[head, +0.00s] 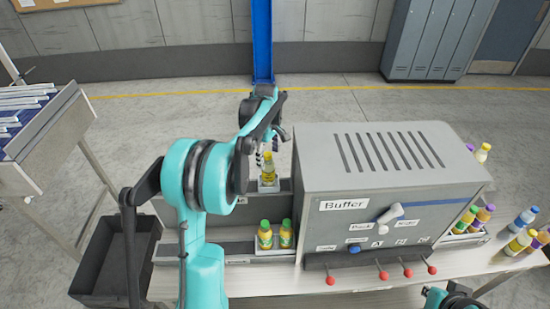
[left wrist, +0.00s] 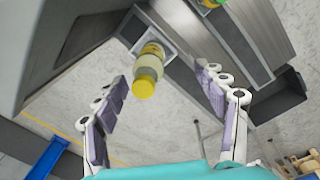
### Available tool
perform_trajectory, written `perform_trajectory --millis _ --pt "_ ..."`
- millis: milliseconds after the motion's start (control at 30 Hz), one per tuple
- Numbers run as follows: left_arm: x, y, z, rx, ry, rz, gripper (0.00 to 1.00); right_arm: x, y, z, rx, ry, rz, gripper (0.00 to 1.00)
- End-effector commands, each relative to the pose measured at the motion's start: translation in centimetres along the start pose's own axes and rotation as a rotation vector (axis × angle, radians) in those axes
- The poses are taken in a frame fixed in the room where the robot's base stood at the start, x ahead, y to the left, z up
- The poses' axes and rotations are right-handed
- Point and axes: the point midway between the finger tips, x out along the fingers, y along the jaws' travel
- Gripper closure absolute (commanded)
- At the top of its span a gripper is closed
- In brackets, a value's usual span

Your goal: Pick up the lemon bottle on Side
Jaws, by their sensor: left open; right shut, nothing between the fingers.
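In the left wrist view the lemon bottle (left wrist: 148,72) shows cap towards the camera, between the spread fingers. My left gripper (head: 270,147) is open just above and behind the bottle's cap in the head view. In the left wrist view my left gripper (left wrist: 163,80) has a finger on each side of the bottle, with gaps. My right gripper (head: 457,298) is at the bottom right edge, mostly cut off, shut and empty.
Two green-capped orange bottles (head: 265,235) stand on the lower shelf in front. The grey Buffer machine (head: 390,180) with red-knobbed levers rises close on the right. More bottles (head: 525,218) stand at far right. A dark bin (head: 105,260) is on the floor at left.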

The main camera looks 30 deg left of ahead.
Motion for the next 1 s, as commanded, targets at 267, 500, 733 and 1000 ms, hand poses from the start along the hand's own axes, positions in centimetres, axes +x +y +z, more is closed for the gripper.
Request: perform_trajectory --millis 267,500,733,1000 --pt "3.1 1.2 -2.5 -0.145 -0.016 -0.052 0.29 -0.7 -0.9 0.5 0.016 0.024 0.014 1.0" --pt "5.2 1.3 -2.9 -0.176 -0.018 -0.063 0.29 -0.2 -0.9 0.9 0.019 0.027 0.015 1.0" --pt "7.7 1.3 -2.9 -0.175 -0.018 -0.062 0.29 -0.5 -0.9 0.8 0.019 0.027 0.015 1.0" --pt "11.6 1.5 -2.9 -0.175 -0.018 -0.062 0.29 -0.8 -0.9 0.6 0.019 0.027 0.015 1.0"
